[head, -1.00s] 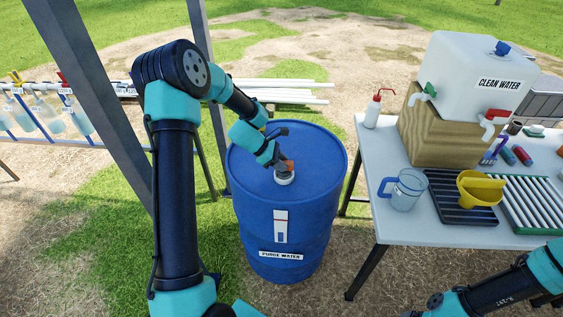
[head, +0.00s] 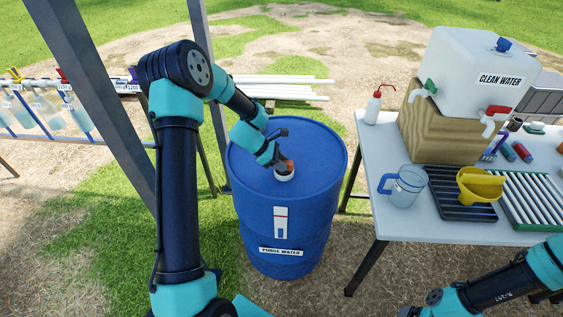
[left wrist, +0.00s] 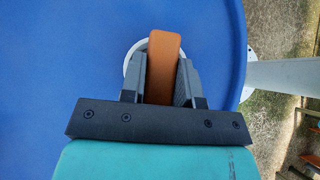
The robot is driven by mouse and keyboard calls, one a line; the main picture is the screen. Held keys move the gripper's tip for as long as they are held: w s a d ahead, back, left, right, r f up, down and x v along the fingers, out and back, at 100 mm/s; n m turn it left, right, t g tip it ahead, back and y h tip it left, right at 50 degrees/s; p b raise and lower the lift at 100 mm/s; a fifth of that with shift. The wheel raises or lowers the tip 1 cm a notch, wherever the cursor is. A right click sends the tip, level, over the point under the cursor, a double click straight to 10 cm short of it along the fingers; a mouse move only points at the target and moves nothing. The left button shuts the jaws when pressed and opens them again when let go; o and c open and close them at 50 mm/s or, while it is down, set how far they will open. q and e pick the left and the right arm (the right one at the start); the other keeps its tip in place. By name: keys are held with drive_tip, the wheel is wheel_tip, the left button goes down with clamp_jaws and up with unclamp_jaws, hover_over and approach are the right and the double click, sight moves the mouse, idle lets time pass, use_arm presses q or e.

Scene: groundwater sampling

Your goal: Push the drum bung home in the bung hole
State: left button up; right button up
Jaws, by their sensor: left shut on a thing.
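The blue purge water drum (head: 281,250) stands upright left of the table. On its top is the white-rimmed bung hole (head: 284,177); part of that rim also shows in the left wrist view (left wrist: 130,60). My left gripper (head: 281,165) is shut on the orange drum bung (head: 289,164), right over the hole. In the left wrist view the bung (left wrist: 164,60) stands between both fingers and the white ring lies around or under it. The fingers and bung hide most of the hole, so I cannot tell how deep the bung sits. My right gripper is out of view.
A white table (head: 400,230) at the right bears a clean water tank (head: 470,75), a jug (head: 405,187), a yellow funnel (head: 480,186) and racks. A canopy post (head: 95,110) rises left of the drum. White pipes (head: 285,88) lie behind it.

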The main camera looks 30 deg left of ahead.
use_arm(q)
drive_tip(key=shift+f, duration=0.1)
drive_tip(key=o, duration=0.9)
drive_tip(key=v, duration=1.7)
drive_tip(key=shift+a, duration=0.15)
